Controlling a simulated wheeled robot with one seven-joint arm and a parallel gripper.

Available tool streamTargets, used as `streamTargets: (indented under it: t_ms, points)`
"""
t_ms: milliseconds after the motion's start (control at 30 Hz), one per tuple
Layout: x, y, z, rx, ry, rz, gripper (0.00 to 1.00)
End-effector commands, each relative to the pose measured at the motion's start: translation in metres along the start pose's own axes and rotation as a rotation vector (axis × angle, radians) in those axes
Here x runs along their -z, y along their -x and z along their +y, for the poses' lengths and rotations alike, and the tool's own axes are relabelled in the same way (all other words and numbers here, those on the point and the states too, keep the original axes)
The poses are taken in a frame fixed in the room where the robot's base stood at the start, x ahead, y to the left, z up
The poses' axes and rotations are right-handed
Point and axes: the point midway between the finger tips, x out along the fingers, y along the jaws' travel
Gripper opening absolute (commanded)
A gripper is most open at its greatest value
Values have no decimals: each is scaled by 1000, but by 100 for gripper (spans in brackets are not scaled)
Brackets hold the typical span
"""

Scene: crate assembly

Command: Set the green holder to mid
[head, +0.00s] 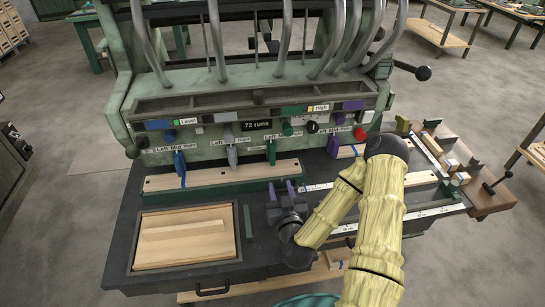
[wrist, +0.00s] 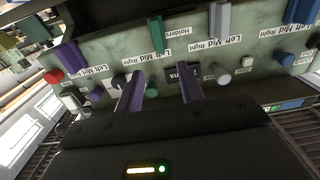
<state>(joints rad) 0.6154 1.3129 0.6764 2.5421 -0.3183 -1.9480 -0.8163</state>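The green holder control is a hanging green lever (head: 271,152) on the machine's front panel, under a Left Mid Right label in the head view. In the wrist view the green lever (wrist: 156,32) is at the top centre beside white labels. Its exact setting among left, mid and right cannot be told. My gripper (head: 281,189) has purple fingers and is in front of and below the green lever, apart from it. In the wrist view my gripper (wrist: 160,72) shows its two fingers spread with nothing between them.
A blue lever (head: 179,162), a grey lever (head: 231,153) and a purple lever (head: 333,145) hang along the same panel. A red knob (head: 359,133) is at right. A wooden board (head: 190,232) lies in a tray below left. Thick grey pipes rise above.

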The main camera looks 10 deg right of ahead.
Motion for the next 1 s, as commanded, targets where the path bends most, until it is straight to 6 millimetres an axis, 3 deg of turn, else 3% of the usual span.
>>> streamTargets:
  t_ms: [233, 1000]
  points:
    - [5, -12, 1, -10, -2, 17, 38]
    - [6, -141, 3, -12, -6, 14, 38]
